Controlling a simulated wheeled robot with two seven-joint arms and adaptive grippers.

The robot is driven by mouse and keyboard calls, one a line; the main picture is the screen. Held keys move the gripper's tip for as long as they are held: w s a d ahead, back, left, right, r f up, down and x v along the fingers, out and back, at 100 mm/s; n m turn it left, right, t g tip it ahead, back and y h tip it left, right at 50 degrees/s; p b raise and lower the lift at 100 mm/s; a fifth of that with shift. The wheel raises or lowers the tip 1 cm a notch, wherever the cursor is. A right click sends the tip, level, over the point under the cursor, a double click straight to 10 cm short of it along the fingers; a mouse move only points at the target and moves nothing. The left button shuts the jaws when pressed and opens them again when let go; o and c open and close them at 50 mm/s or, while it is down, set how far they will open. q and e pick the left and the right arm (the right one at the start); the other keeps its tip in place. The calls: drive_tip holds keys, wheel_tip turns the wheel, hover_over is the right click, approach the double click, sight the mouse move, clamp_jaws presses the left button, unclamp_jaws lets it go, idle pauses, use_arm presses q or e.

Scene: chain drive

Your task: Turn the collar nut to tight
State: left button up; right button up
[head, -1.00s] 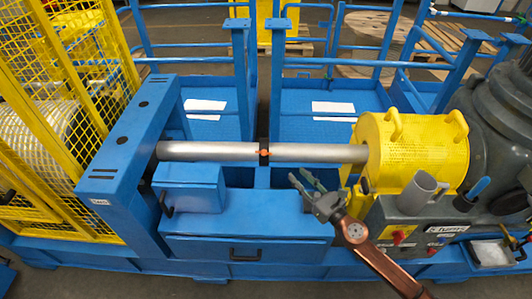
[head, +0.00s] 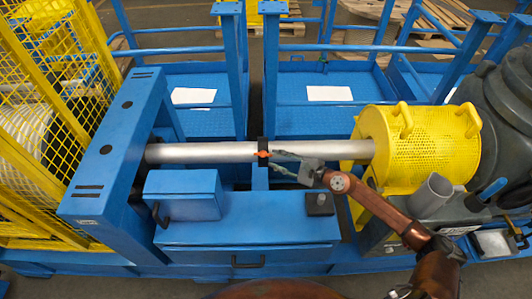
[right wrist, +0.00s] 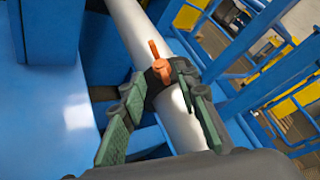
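The collar nut shows as a black collar (head: 262,145) with an orange lever around the silver pipe (head: 205,153), about mid-length. In the right wrist view, the orange lever (right wrist: 161,68) stands up from the black collar at the fingertips. My right gripper (head: 283,160) reaches in from the right, just beside the collar. In the right wrist view, its green fingers (right wrist: 163,88) are spread apart, one on each side of the collar and lever. I cannot tell whether either finger touches it. The far side of the collar is hidden. My left gripper is not in view.
A blue post (head: 115,150) bears the pipe's left end; a yellow perforated guard (head: 425,150) covers its right end. Blue boxes (head: 250,225) lie below the pipe, one with a black block (head: 319,204). Blue railings stand behind. Yellow mesh (head: 50,70) is at left.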

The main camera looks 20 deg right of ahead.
sight(263, 154)
drive_tip(key=x, duration=0.4)
drive_tip(key=shift+w+a, duration=0.2)
drive_tip(key=shift+w+a+f, duration=0.15)
drive_tip(key=shift+w, duration=0.15)
drive_tip(key=shift+w+a+f, duration=0.1)
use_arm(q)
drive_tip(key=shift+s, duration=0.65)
use_arm(e)
clamp_jaws()
